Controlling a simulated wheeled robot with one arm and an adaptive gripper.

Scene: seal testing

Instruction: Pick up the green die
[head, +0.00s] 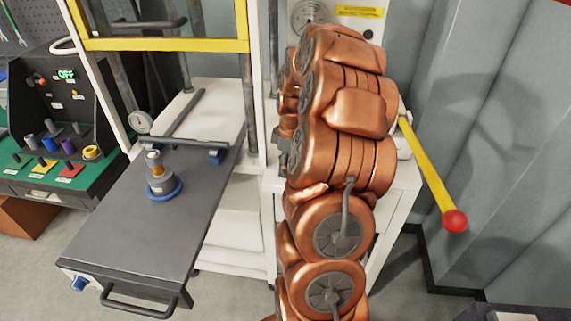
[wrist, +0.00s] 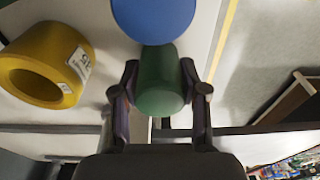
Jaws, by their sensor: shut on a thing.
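The green die (wrist: 160,95) is a dark green cylinder in the middle of the wrist view. My gripper (wrist: 159,70) is shut on it, with one finger against each side. A blue round piece (wrist: 153,18) is just beyond the green die, at the top of the wrist view; I cannot tell whether they touch. In the head view my copper-coloured arm fills the middle, and neither my gripper nor the green die can be seen there.
A yellow ring (wrist: 70,62) with a white label is left of my gripper. In the head view, a grey table (head: 120,235) bears a blue-based fitting (head: 160,180). A yellow lever with a red knob (head: 455,221) sticks out on the right. A control bench (head: 75,190) is at the left.

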